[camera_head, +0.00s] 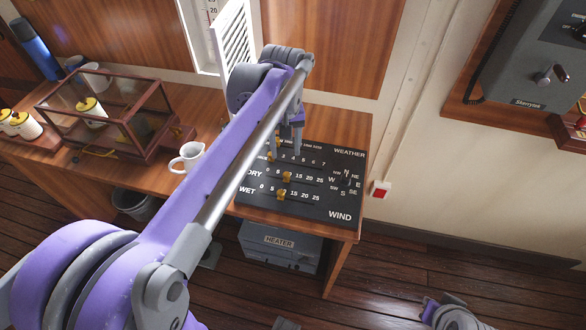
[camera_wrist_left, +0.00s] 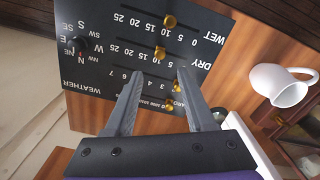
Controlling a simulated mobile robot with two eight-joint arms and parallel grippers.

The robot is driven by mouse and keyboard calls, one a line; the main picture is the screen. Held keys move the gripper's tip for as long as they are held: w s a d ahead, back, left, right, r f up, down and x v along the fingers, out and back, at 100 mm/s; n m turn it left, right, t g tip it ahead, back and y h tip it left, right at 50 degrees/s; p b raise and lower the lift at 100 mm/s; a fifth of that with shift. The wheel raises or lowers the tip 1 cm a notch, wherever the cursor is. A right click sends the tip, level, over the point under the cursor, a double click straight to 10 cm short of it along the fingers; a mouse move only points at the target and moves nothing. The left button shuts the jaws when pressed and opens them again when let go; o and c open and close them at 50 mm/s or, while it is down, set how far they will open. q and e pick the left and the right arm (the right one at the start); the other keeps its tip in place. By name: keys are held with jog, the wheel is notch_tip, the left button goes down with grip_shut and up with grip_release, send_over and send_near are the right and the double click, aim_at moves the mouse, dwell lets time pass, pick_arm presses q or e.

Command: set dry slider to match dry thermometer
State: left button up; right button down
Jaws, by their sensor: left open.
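The dark weather board (camera_head: 318,209) lies on the wooden desk. The brass dry slider (camera_head: 286,177) sits near the 10 mark in the DRY row; it also shows in the left wrist view (camera_wrist_left: 160,54). The wet slider (camera_head: 281,194) sits in the row below it. My left gripper (camera_head: 291,148) is open and empty over the upper part of the board; in the left wrist view, the dry slider appears just beyond and between its fingertips (camera_wrist_left: 158,73). A thermometer scale (camera_head: 212,14) shows in the white louvred box, cut by the top edge; its reading is not legible.
A white mug (camera_head: 187,157) stands left of the board, partly behind my left arm. A glass case (camera_head: 104,110) stands further left. A compass knob (camera_wrist_left: 82,44) is on the board. The louvred door (camera_head: 235,42) stands open behind my gripper. A grey heater (camera_head: 279,246) is under the desk.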

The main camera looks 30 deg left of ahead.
aim_at(287, 174)
pick_arm(q)
notch_tip(287, 174, down, 9)
jog(key=shift+r, duration=0.1)
dwell(0.3)
grip_shut()
dwell(1.3)
